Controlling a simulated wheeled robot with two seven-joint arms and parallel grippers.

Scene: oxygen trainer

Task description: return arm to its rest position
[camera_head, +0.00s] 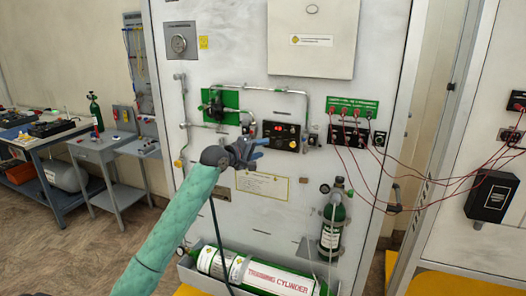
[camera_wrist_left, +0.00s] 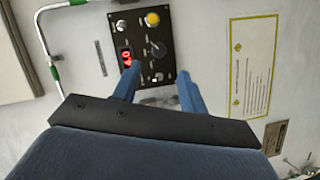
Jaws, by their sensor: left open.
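My left arm comes in from the lower left of the head view, in a green sleeve. My left gripper (camera_head: 254,148) is in front of the white trainer panel (camera_head: 240,50), just left of the black control box (camera_head: 281,136). In the left wrist view the two blue fingers (camera_wrist_left: 158,88) are apart with nothing between them. Beyond them the control box (camera_wrist_left: 139,45) shows a red display, a yellow button and a dark knob. I cannot tell the exact gap between the fingertips and the box. My right gripper is not in view.
A training cylinder (camera_head: 260,275) lies in a tray at the panel's foot, with a small green cylinder (camera_head: 333,228) upright above it. Red cables (camera_head: 405,165) hang from the socket block (camera_head: 350,125) toward the right. A workbench (camera_head: 50,140) stands at the left, with open floor before it.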

